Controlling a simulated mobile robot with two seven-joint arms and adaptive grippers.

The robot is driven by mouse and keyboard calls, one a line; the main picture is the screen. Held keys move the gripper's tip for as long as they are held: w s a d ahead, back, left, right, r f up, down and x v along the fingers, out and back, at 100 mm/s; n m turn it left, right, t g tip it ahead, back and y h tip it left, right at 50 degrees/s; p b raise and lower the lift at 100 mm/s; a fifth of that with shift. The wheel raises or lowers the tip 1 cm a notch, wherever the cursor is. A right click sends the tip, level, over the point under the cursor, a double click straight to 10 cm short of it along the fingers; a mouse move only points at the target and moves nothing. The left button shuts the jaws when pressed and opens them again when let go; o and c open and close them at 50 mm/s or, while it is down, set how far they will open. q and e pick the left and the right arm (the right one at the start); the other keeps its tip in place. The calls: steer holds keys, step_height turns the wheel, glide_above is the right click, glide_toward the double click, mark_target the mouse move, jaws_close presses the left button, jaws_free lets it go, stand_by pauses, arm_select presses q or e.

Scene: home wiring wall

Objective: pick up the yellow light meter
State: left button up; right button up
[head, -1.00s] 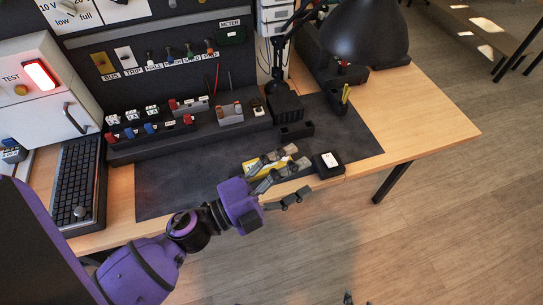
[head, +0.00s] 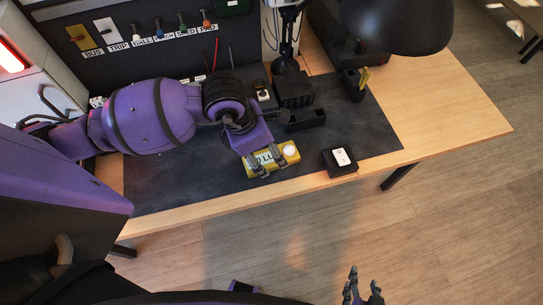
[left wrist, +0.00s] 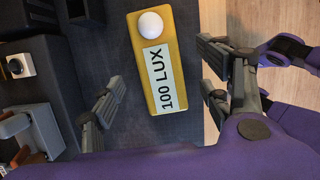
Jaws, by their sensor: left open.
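The yellow light meter (head: 272,167) lies on the dark mat near the desk's front edge. It has a white dome and a "100 LUX" label, clear in the left wrist view (left wrist: 158,75). My left gripper (head: 268,164) is over it, partly hiding it in the head view. In the left wrist view my left gripper (left wrist: 162,90) is open, with one finger on each side of the meter and gaps between. My right gripper (head: 364,287) is low at the bottom of the head view, away from the desk, open and empty.
A black box with a white switch (head: 341,160) sits right of the meter. A black tray (head: 305,119), a holder with yellow items (head: 355,86) and a black lamp (head: 400,22) stand behind. The dark mat (head: 190,180) is clear to the left.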

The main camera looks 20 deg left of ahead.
mark_target(271, 157)
arm_select(q)
steer(key=shift+x, duration=2)
steer(key=c, duration=1.3)
